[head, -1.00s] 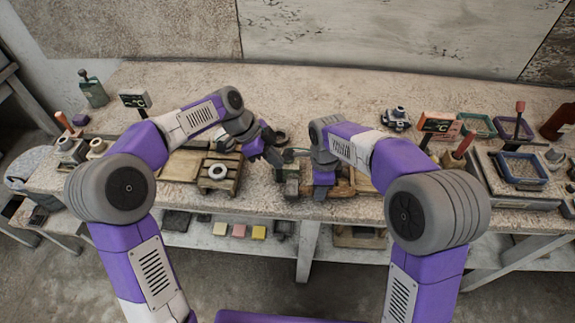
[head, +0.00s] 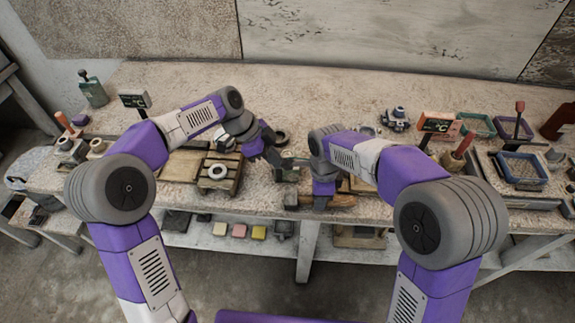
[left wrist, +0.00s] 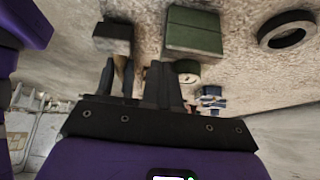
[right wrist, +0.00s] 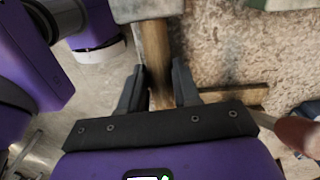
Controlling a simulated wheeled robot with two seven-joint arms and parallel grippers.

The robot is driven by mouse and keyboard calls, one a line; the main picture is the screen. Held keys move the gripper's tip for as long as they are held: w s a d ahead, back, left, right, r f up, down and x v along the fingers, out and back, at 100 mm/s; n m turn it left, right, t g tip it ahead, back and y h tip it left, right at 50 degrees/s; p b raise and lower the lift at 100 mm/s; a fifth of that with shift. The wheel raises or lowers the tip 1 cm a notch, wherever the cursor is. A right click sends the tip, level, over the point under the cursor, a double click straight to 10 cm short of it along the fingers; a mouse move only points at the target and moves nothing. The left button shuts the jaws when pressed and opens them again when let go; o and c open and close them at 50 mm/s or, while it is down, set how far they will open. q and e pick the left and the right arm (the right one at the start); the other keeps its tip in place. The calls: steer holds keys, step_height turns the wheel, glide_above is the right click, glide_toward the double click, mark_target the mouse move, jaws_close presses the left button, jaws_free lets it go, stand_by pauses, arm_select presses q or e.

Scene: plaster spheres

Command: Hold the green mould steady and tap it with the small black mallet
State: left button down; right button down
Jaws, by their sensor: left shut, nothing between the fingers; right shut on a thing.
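The green mould (head: 289,173) is a block on the bench in front of my left gripper. My right gripper (right wrist: 160,85) is shut on the wooden handle of the small mallet (right wrist: 155,50). The mallet's dark block head (left wrist: 112,38) is beside the mould, with a gap between them. In the head view my right gripper (head: 323,196) partly hides the handle.
A wooden pallet with a white ring (head: 217,171) stands left of the mould. A dark ring (left wrist: 288,30) lies on the bench near it. Trays (head: 522,168) and tools stand at the right. The bench behind the grippers is mostly clear.

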steer(key=w, duration=0.3)
steer(key=shift+w+a, duration=0.1)
steer(key=shift+w, duration=0.2)
steer(key=shift+s, duration=1.9)
steer(key=shift+w, duration=0.1)
steer(key=w, duration=0.4)
steer(key=shift+s+r, duration=0.1)
steer(key=shift+s, duration=2)
